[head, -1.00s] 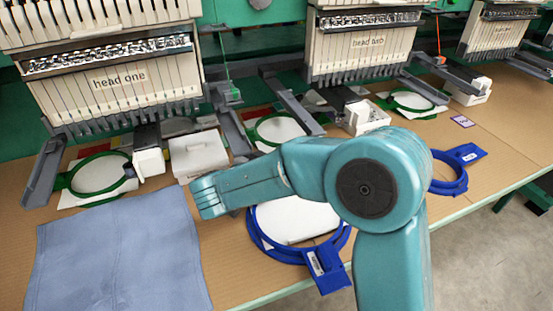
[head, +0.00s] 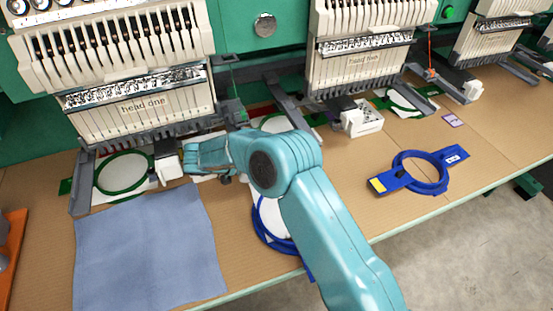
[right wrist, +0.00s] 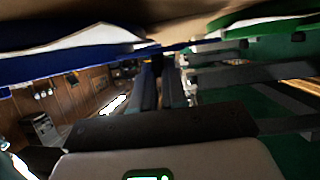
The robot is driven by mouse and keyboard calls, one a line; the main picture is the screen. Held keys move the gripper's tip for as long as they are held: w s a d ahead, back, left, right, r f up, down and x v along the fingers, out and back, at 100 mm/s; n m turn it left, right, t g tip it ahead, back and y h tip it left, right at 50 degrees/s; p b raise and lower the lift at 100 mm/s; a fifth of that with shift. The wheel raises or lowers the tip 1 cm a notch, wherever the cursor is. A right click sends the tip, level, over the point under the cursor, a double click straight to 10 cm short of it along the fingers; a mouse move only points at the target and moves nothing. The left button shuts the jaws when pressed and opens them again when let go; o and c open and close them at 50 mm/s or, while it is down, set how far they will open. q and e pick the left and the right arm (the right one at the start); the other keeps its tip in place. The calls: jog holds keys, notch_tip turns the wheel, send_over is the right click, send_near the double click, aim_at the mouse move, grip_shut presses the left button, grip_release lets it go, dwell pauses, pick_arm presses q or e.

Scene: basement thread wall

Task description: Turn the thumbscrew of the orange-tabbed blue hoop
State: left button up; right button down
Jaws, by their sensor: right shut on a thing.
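A blue hoop (head: 257,225) lies near the table's front edge around a white sheet, partly behind my right arm. No orange tab shows on its visible part. Another blue hoop (head: 399,172) lies to the right, with a yellow tab (head: 378,185) at its left end and a white label at its right. In the right wrist view a blue hoop edge (right wrist: 70,66) runs to the tips of my right gripper (right wrist: 165,62), which is shut on a small part there, apparently a thumbscrew. The part itself is too dark to make out. My left gripper is out of view.
A blue-grey cloth (head: 145,255) covers the front left of the table. A green hoop (head: 98,180) sits under head one (head: 140,106). Machine head two (head: 362,59) stands farther right. Bare table surrounds the right blue hoop.

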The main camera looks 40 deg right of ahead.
dwell(0.3)
jog(key=c, duration=1.2)
grip_release()
jog(key=shift+o, duration=0.2)
